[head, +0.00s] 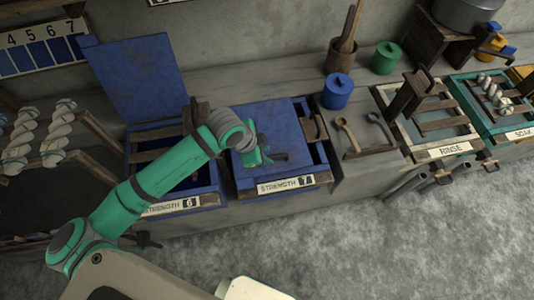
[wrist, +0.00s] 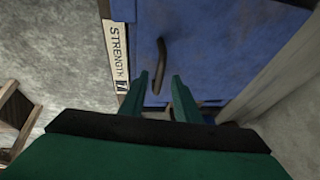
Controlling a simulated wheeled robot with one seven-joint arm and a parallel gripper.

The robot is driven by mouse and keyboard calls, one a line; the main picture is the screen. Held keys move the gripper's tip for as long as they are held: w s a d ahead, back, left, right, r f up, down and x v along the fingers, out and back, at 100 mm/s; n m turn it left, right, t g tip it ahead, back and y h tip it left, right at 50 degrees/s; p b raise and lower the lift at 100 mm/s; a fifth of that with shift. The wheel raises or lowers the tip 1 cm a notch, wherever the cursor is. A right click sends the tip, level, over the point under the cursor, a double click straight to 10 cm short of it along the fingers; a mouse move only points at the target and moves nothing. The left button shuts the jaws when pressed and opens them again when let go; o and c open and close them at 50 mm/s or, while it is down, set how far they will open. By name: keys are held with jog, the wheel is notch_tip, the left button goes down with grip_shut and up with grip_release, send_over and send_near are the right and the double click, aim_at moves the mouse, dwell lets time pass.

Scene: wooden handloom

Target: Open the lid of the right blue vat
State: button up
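The right blue vat (head: 240,185) carries the label "STRENGTH 7" (head: 286,185). Its blue lid (head: 275,118) lies flat over most of the top, with a strip of the vat's inside showing at the right. A dark bar handle (head: 277,156) is on the lid near the front; it also shows in the wrist view (wrist: 161,55). My gripper (head: 262,159) is over the lid at the handle. In the wrist view my gripper (wrist: 160,76) is open, with the handle's near end between its two fingers. I cannot tell whether either finger touches the handle.
The left blue vat, labelled "STRENGTH 6" (head: 170,206), has its lid (head: 140,78) standing raised behind it. Right of the right vat are a blue pot (head: 337,93), wooden ladles (head: 348,132) and the rinse vat (head: 446,150). The floor (head: 400,245) in front is clear.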

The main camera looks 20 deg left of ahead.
jog(key=shift+x, duration=0.75)
jog(key=shift+c, duration=0.5)
grip_shut()
jog(key=shift+r, duration=0.15)
